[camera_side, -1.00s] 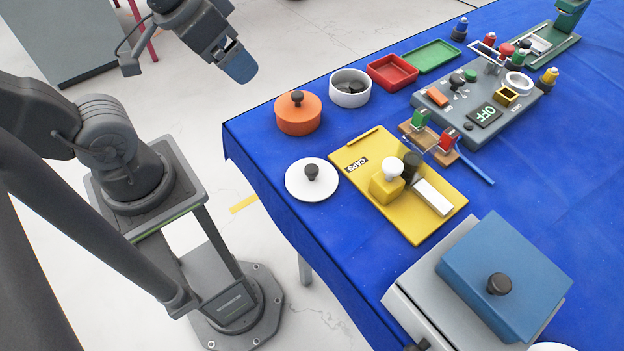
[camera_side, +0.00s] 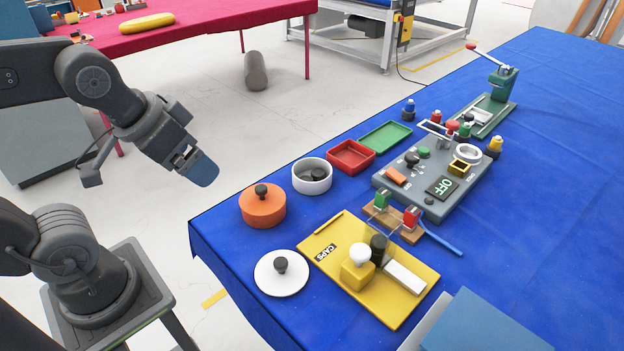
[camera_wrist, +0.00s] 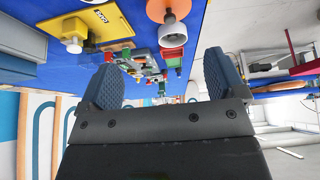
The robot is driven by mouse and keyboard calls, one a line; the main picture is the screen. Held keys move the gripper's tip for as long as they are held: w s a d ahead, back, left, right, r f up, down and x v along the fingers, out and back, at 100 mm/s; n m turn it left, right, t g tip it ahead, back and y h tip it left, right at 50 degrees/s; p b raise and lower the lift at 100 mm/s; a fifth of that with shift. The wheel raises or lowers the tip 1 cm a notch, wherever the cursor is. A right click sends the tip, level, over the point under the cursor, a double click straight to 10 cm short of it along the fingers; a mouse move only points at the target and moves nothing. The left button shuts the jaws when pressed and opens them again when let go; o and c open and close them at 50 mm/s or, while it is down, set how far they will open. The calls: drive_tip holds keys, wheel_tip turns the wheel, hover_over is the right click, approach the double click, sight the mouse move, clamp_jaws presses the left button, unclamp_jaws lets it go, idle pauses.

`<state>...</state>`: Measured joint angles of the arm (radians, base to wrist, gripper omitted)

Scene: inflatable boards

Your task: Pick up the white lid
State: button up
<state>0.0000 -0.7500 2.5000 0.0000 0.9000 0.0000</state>
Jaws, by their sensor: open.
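The white lid (camera_side: 281,276) is a round flat disc with a black knob, lying on the blue table near its front left edge. My gripper (camera_side: 200,170) is up in the air, left of the table and well apart from the lid. In the wrist view my gripper (camera_wrist: 160,80) shows two blue fingers spread apart with nothing between them. I cannot make out the white lid for sure in the wrist view.
An orange pot (camera_side: 262,207) with a black knob stands behind the lid. A white bowl (camera_side: 312,178) and a red tray (camera_side: 351,157) are farther back. A yellow board (camera_side: 330,250) with a block and white-topped piece lies right of the lid. Bare blue cloth (camera_side: 222,240) is left of it.

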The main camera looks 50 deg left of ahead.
drive_tip(key=c, duration=0.6)
drive_tip(key=m+g, duration=0.6)
drive_tip(key=m, duration=1.2)
hover_over(280, 262)
wheel_tip(280, 262, down, 6)
wheel_tip(280, 262, down, 7)
drive_tip(key=shift+s+a+f, duration=0.15)
drive_tip(key=shift+w+f, duration=0.2)
drive_tip(key=shift+f, duration=2.5)
